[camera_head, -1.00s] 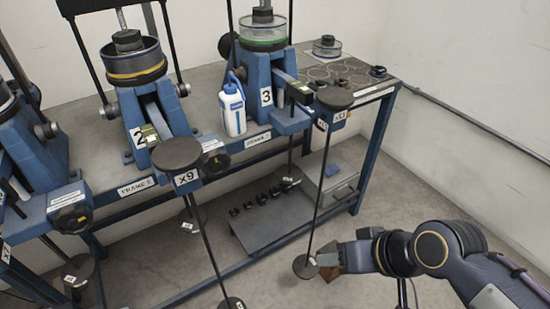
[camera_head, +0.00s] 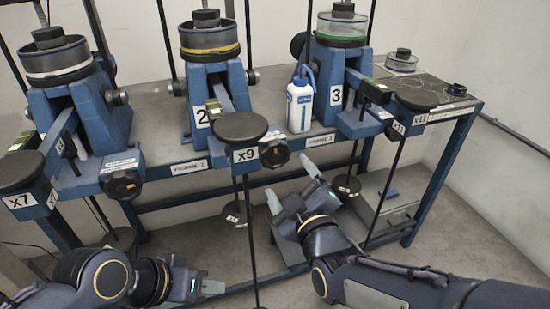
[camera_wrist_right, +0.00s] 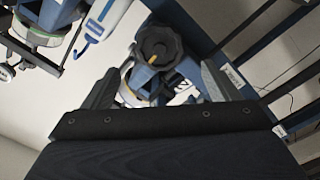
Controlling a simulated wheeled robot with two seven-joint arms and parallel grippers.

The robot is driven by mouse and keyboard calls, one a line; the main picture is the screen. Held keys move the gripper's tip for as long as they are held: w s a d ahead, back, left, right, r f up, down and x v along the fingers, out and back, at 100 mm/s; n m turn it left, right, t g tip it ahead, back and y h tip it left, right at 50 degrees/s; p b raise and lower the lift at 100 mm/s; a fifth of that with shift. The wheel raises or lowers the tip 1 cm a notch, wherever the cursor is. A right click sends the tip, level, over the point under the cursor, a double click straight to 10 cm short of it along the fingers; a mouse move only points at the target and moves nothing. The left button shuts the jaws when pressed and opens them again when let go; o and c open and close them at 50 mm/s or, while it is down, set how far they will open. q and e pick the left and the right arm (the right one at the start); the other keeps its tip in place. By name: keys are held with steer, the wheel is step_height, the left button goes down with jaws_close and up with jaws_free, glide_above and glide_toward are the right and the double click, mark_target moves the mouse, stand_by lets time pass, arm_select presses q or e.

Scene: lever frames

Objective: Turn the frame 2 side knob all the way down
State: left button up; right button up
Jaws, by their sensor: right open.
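Frame 2 (camera_head: 191,110) is a blue press marked "2", with a yellow-ringed cylinder on top and a round weight plate marked X9 (camera_head: 240,127) in front. Its side knob (camera_head: 275,152) is black and lobed, just right of the X9 label. In the right wrist view, a black knob (camera_wrist_right: 160,45) with a yellow pointer mark lies ahead between the fingers, apart from them. My right gripper (camera_head: 292,182) is open and empty, below and slightly right of the side knob. My left gripper (camera_head: 207,287) is low in front of the bench; its finger gap is unclear.
Frame 3 (camera_head: 335,94) and a white bottle (camera_head: 300,105) stand to the right on the bench. Another frame (camera_head: 80,108) with plate X7 (camera_head: 25,175) is at left. Thin rods hang below the plates, one close left of my right gripper.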

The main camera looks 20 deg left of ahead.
mark_target(276, 159)
steer(key=x, duration=0.9)
steer(key=shift+w+a, duration=0.1)
steer(key=shift+w, duration=0.05)
steer(key=shift+f, duration=0.15)
steer(key=c, duration=1.1)
steer(key=shift+c, duration=0.2)
